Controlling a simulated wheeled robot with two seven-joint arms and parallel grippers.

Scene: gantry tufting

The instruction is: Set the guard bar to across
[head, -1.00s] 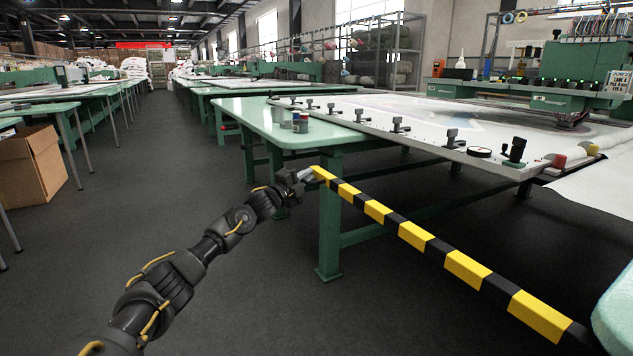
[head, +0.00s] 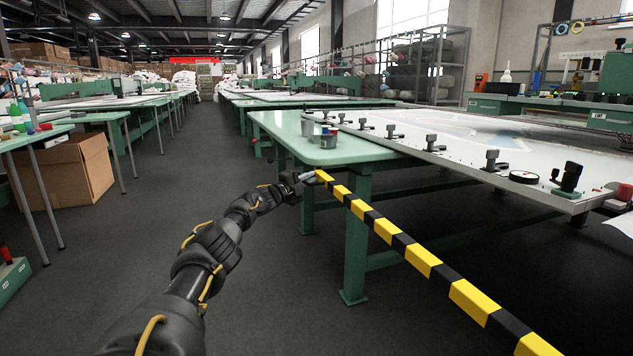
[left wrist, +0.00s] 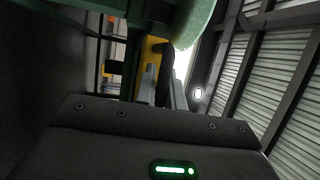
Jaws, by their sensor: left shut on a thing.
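The guard bar (head: 423,261), striped yellow and black, runs from the lower right of the head view up to its far end near the green table's corner. My left gripper (head: 307,176) is shut on that far end. In the left wrist view, the gripper's fingers (left wrist: 164,88) close around a yellow and dark piece of the bar (left wrist: 153,62). The bar's near end is cut off by the lower edge of the head view. My right gripper is not in view.
A green table (head: 290,130) with small cans stands just beyond the bar's end. A white frame bed with black clamps (head: 470,150) lies to the right. A cardboard box (head: 75,170) stands on the left. The dark floor (head: 130,235) between is clear.

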